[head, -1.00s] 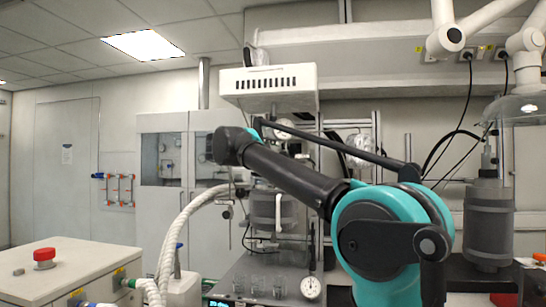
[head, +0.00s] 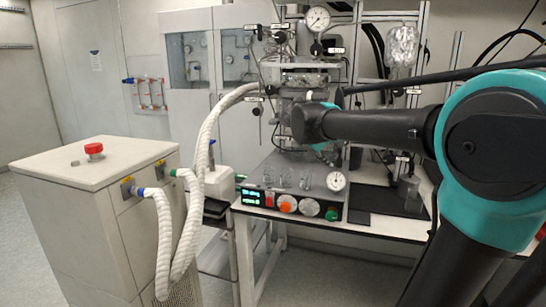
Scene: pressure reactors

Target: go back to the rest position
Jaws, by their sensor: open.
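My dark and teal arm reaches in from the right of the head view, across the front of the pressure reactor (head: 305,82). Its far joint hides part of the reactor. My gripper cannot be made out; the arm's end is hidden behind its own links. The reactor stands on a grey bench unit with a lit display (head: 252,197), coloured knobs and a round dial gauge (head: 336,181). Several small glass beakers (head: 286,179) stand on top of this unit.
A white cabinet (head: 95,178) with a red button (head: 94,149) stands at the left. Thick white hoses (head: 205,150) run from it toward the reactor. A pressure gauge (head: 317,18) sits above the reactor. Open floor shows at the far left and under the bench.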

